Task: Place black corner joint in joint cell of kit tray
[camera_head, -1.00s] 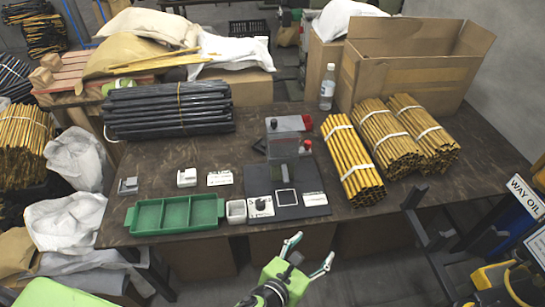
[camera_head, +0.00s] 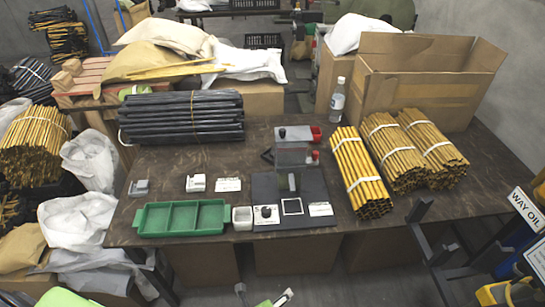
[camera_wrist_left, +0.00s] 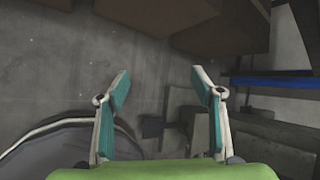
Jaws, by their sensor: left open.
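The green kit tray (camera_head: 155,220) has three compartments that look empty and lies at the table's front left. I cannot surely pick out the black corner joint; a small dark part (camera_head: 266,211) sits on a white plate right of the tray, but its shape is too small to tell. My left gripper (camera_head: 264,293) shows only its fingertips at the bottom edge, in front of the table. In the left wrist view it (camera_wrist_left: 160,73) is open and empty over grey floor. My right gripper is not in view.
A small white cup (camera_head: 242,218) stands just right of the tray. A dark fixture (camera_head: 285,220) with an upright clear panel (camera_head: 291,155) is beside it. Bare tabletop shows left of the tray.

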